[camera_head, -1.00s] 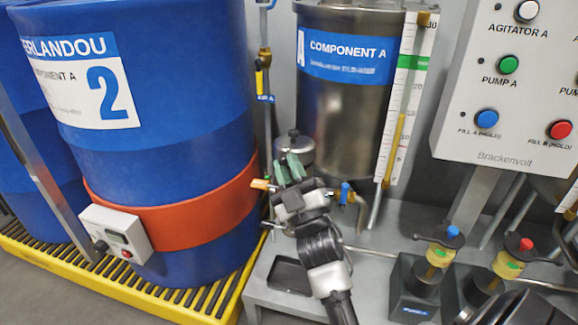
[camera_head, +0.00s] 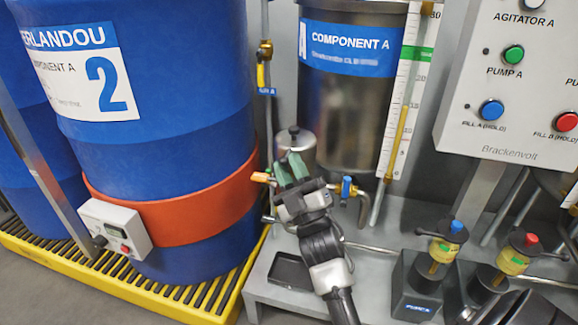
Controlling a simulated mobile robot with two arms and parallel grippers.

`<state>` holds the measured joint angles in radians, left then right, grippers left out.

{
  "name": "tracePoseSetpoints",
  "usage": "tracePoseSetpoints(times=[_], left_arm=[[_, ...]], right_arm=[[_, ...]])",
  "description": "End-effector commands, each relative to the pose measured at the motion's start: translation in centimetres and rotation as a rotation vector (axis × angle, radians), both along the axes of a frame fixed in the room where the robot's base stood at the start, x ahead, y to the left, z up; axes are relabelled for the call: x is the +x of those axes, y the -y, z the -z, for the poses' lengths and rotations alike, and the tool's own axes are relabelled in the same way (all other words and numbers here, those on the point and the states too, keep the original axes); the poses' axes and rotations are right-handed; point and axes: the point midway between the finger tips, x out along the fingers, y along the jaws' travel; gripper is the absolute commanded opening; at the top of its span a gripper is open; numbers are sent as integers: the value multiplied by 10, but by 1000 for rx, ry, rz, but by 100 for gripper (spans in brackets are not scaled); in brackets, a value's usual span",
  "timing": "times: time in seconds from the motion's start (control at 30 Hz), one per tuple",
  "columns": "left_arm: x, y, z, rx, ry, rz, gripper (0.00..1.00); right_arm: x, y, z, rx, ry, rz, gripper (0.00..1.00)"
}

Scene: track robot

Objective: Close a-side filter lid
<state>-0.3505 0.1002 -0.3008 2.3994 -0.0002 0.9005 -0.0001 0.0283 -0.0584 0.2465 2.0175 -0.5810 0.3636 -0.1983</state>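A small steel filter housing (camera_head: 302,145) with a domed top and a black knob (camera_head: 293,130) stands between the blue drum and the steel tank. Its top looks seated, but its lower part is hidden behind my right gripper, and I cannot tell whether the lid is fastened. My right gripper (camera_head: 290,166) has green fingertips pointing up at the front of the housing. The two fingers show slightly apart with nothing visible between them. I cannot tell whether they touch the housing. My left gripper is not in view.
An orange-handled valve (camera_head: 262,177) lies left of my gripper and a blue-handled valve (camera_head: 346,187) right. The Component A tank (camera_head: 345,120) stands behind. A black tray (camera_head: 290,272) lies on the grey bench. The blue drum (camera_head: 170,170) stands left, the control panel (camera_head: 515,90) right.

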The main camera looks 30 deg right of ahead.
Motion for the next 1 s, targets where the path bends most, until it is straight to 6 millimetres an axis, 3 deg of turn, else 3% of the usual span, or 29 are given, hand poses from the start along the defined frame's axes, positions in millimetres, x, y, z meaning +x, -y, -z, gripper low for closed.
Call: tracePoseSetpoints(times=[0.53, 1.0], left_arm=[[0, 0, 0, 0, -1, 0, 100], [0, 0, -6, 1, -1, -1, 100]], right_arm=[[-6, -2, 3, -2, 7, -5, 24], [-66, -3, 63, -1, 3, -4, 24]])
